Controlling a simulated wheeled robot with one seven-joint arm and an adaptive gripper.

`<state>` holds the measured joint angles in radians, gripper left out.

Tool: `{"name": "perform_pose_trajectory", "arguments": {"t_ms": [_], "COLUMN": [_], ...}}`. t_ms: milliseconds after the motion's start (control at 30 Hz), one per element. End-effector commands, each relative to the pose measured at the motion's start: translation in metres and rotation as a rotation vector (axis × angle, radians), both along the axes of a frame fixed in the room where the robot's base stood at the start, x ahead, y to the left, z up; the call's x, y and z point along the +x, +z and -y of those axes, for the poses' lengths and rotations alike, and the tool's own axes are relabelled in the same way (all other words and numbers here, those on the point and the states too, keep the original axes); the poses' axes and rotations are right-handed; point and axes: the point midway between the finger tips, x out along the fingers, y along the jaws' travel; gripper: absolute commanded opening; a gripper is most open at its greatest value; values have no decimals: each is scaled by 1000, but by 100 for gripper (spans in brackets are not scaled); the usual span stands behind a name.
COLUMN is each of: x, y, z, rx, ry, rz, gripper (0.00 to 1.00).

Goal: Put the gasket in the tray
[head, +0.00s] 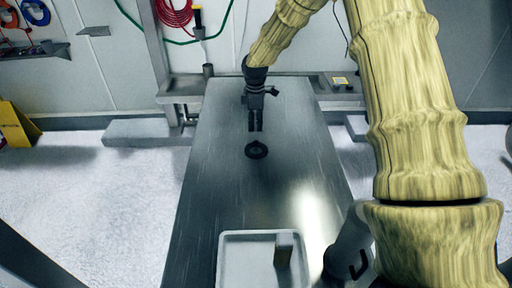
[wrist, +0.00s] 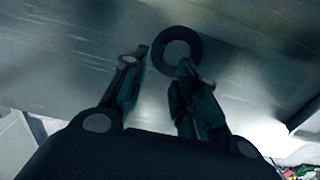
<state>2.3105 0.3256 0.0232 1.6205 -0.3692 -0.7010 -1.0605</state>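The gasket (head: 257,149) is a dark flat ring lying on the metal table, near the middle of its width. In the wrist view the gasket (wrist: 178,49) lies just beyond my fingertips, with its bare hole showing. My gripper (head: 255,128) points down above the table, a little behind the gasket in the head view. In the wrist view my gripper (wrist: 165,62) has its two fingers apart with nothing between them. The white tray (head: 228,262) stands at the table's near end.
A small upright block (head: 284,249) stands in the tray's right part. The metal table (head: 215,190) is clear between gasket and tray. A yellow object (head: 17,128) stands on the floor at left. Hoses hang on the back wall.

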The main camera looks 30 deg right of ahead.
Motion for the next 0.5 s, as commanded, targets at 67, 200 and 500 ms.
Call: {"name": "perform_pose_trajectory", "arguments": {"t_ms": [67, 200, 500], "x": [0, 0, -1], "y": [-10, -24, -36], "z": [-1, -1, -1], "rx": [0, 0, 0], "ry": [1, 2, 2], "rz": [-2, -1, -1], "gripper": [29, 29, 29]}}
